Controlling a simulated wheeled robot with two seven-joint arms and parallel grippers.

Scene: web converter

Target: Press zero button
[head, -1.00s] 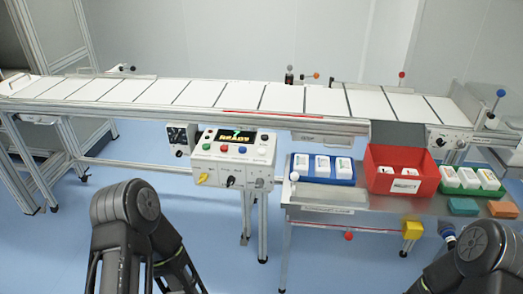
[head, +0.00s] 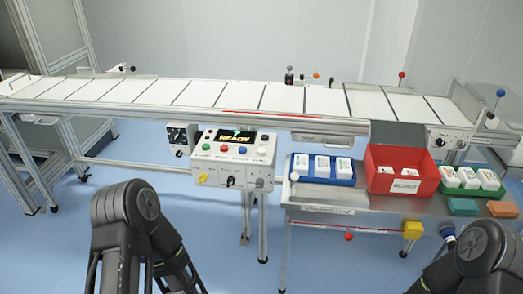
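The white control box (head: 232,160) is mounted at the front of the conveyor, in the middle of the head view. Its dark display (head: 236,139) shows yellow text that looks like READY. Below it sit a green button (head: 206,147), a red button (head: 223,149), a blue button (head: 242,149) and a pale button (head: 262,150). The labels are too small to read, so I cannot tell which is the zero button. A yellow knob (head: 203,179) and black switches are on the lower face. Dark links of both my arms show at the bottom; neither gripper's fingers are visible.
A conveyor (head: 230,95) with white panels runs behind the box. To the right, a metal table (head: 330,198) holds a blue tray (head: 323,180), a red bin (head: 403,173) and a green tray (head: 485,192). Blue floor (head: 215,225) is open below the box.

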